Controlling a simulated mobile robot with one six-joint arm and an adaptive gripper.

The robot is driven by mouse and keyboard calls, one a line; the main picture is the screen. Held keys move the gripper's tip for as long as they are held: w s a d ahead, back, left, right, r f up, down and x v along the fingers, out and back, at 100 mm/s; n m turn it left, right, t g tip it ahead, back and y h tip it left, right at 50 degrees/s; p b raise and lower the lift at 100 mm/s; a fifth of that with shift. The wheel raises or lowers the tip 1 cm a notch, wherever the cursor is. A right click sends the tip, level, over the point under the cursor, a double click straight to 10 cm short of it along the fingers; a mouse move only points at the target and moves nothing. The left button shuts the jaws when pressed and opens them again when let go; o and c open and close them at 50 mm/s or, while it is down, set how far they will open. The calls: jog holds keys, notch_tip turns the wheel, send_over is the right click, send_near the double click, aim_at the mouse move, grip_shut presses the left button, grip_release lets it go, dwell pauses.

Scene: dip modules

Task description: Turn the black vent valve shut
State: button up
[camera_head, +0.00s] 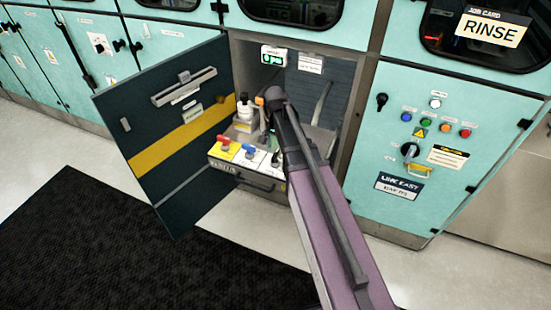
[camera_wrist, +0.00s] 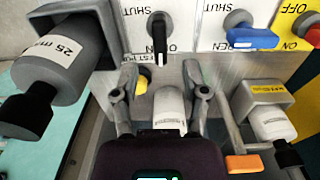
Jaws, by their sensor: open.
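The black vent valve (camera_wrist: 159,38) is at the upper middle of the wrist view. Its lever points down the picture, toward my gripper, beside printing that is partly hidden; an upside-down SHUT is printed up and to its left. In the head view, my arm partly covers the black valve (camera_head: 275,158) at the right of the valve row. My gripper (camera_wrist: 157,92) is open in the wrist view, its fingers spread apart below the lever and not touching it. A white labelled cylinder (camera_wrist: 168,108) shows between the fingers. In the head view my fingertips are hard to make out.
A blue-handled valve (camera_wrist: 250,39) and a red-handled valve (camera_wrist: 314,38) stand right of the black one. A grey bottle marked 25 (camera_wrist: 62,55) is at left, a bracketed white cylinder (camera_wrist: 272,122) at right. The cabinet door (camera_head: 165,125) stands open at left.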

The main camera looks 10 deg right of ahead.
aim_at(275, 153)
jog(key=shift+f+b, duration=2.55)
jog(key=shift+f, duration=0.35)
grip_shut()
